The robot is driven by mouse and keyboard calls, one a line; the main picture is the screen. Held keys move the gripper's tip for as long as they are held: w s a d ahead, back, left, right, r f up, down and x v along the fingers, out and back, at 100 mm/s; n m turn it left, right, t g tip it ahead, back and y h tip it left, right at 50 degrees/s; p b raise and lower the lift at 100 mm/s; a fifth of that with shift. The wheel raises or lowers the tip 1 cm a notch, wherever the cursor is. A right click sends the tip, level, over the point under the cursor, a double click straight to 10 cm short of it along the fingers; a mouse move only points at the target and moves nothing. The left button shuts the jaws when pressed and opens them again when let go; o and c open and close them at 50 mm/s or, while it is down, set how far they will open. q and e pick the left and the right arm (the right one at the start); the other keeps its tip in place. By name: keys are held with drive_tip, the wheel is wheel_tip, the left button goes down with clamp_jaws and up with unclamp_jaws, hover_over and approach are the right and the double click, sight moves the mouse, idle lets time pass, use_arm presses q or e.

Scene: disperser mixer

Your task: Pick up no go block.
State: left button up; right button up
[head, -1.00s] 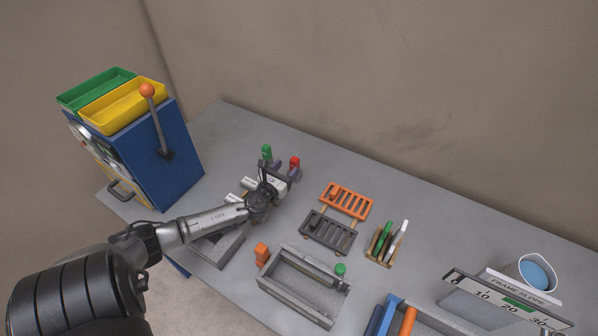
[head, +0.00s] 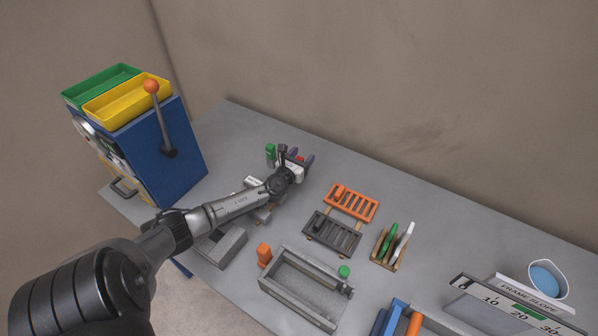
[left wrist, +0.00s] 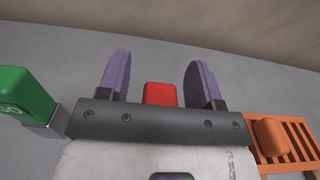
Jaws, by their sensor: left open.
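The no go block appears to be the red block, which shows in the left wrist view (left wrist: 161,94) between the two purple fingers of my left gripper (left wrist: 158,76). Gaps show on both sides of the block, so the fingers are open around or before it without gripping; the depth is hard to tell. In the head view the gripper (head: 301,156) covers most of the red block. A green block lettered GO (left wrist: 24,95) stands left of the gripper; it also shows in the head view (head: 270,151). My right gripper is not in view.
An orange slotted rack (head: 352,202) and a dark slotted rack (head: 333,234) lie right of the gripper. A pen holder (head: 386,256) and grey tray (head: 303,288) are nearer the front. A blue machine (head: 178,140) stands at left. The table behind the blocks is clear.

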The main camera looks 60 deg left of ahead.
use_arm(q)
drive_tip(key=shift+c, duration=0.3)
clamp_jaws()
idle(0.3)
